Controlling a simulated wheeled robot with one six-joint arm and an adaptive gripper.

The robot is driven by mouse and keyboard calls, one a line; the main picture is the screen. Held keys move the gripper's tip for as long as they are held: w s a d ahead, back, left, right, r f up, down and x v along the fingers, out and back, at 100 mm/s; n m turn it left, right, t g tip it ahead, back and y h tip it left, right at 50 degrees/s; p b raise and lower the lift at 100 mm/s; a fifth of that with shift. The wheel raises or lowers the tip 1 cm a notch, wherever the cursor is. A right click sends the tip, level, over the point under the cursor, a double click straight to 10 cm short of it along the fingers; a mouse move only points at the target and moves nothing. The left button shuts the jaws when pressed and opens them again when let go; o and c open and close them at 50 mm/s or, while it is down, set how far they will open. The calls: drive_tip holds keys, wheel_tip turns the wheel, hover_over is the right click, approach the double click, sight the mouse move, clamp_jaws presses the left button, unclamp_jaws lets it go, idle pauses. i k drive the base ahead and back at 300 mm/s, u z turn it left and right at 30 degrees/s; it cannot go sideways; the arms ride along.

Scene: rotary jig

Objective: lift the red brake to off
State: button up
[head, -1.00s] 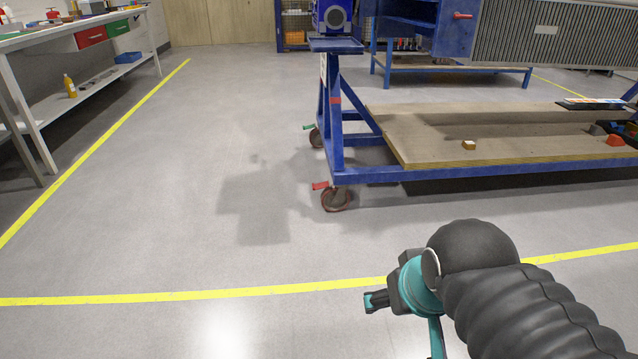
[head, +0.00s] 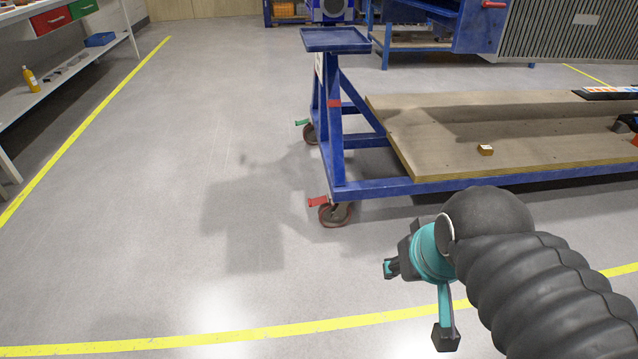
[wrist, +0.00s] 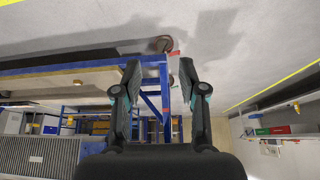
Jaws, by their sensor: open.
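The red brake (head: 317,201) is a small pedal on the near caster (head: 335,214) of the blue jig cart, at its front left corner. It sticks out to the left of the wheel. In the wrist view the red brake (wrist: 175,53) shows small beside the caster wheel, beyond the fingertips. My gripper (head: 415,300) is in the lower right of the head view, in front of the cart and apart from it. In the wrist view my gripper (wrist: 158,75) has its two black fingers spread with nothing between them.
A green pedal (head: 301,122) sits on the farther caster. The cart's blue frame (head: 480,180) carries a wooden deck (head: 430,135) with a small block (head: 485,150). A white bench (head: 60,85) stands at the left. The grey floor left of the cart is clear, with yellow lines.

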sight(321, 201)
drive_tip(key=u, duration=0.3)
drive_tip(key=i, duration=1.4)
drive_tip(key=u, duration=0.4)
